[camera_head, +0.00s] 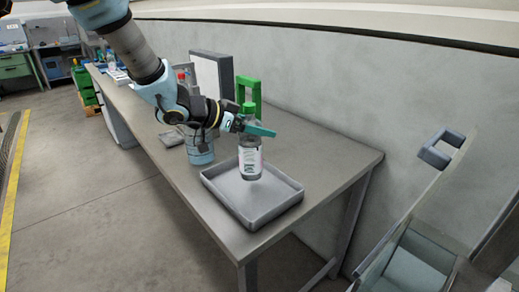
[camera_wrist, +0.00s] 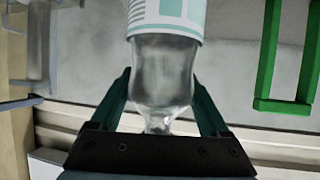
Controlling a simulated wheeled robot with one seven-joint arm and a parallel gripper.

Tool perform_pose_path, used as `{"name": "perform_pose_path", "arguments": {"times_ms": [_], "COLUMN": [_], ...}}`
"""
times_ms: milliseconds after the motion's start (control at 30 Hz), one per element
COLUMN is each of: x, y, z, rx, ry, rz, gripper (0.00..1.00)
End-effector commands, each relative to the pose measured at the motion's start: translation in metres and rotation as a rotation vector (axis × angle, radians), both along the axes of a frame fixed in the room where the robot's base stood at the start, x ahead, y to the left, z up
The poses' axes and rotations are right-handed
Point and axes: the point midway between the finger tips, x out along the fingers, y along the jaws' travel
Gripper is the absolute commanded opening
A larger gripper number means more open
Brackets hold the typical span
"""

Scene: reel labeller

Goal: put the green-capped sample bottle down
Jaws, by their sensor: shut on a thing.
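The green-capped sample bottle (camera_head: 250,158) is clear with a white and teal label. It hangs upright in my gripper (camera_head: 247,128), which is shut on its neck just below the green cap. In the wrist view the bottle (camera_wrist: 164,70) sits between the two dark teal fingers of my gripper (camera_wrist: 162,100); its cap is hidden there. In the head view the bottle is over the grey tray (camera_head: 215,181) on the bench. I cannot tell whether its base touches the tray floor.
A green frame (camera_head: 257,92) and a grey-framed panel (camera_head: 207,75) stand behind. The tray looks otherwise empty. Bench to the tray's right is clear.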

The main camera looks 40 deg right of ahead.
Motion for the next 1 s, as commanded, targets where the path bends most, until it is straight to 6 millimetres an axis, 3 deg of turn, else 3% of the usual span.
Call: {"name": "perform_pose_path", "arguments": {"times_ms": [400, 800, 833, 1000], "x": [0.000, 0.000, 0.000, 0.000], "y": [-0.001, -0.001, 0.000, 0.000], "z": [-0.045, -0.051, -0.050, -0.050], "rx": [-0.002, -0.003, -0.001, -0.001], "ry": [0.001, -0.001, -0.001, -0.001], "rz": [-0.001, 0.000, 0.000, 0.000], "gripper": [0.00, 0.00, 0.83, 1.00]}}
